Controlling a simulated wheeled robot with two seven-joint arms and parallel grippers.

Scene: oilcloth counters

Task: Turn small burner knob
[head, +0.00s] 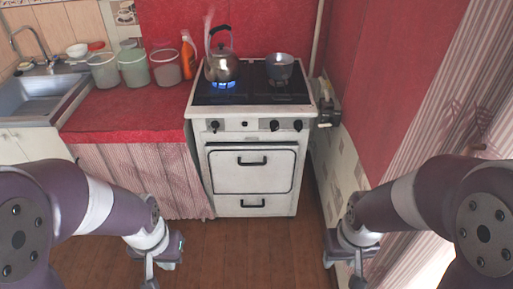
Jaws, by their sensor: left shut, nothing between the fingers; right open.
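A white stove (251,209) stands at the centre of the head view. Its front panel carries a dark knob at the left (214,126) and two knobs at the right, an inner one (275,125) and an outer one (298,125). A steel kettle (221,68) stands over a burner with a blue flame (222,85). A dark pot (280,66) stands on the right side of the hob. Which knob serves the small burner cannot be told. My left gripper (156,269) is shut, low and left of the stove. My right gripper (343,268) is open, low and right of it. Both are clear of the knobs.
A red-covered counter (131,113) with several tubs and an orange bottle (188,55) adjoins the stove's left side, beside a sink (36,95). A grey metal fixture (328,103) is close to the stove's right. The wooden floor (249,251) in front is clear.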

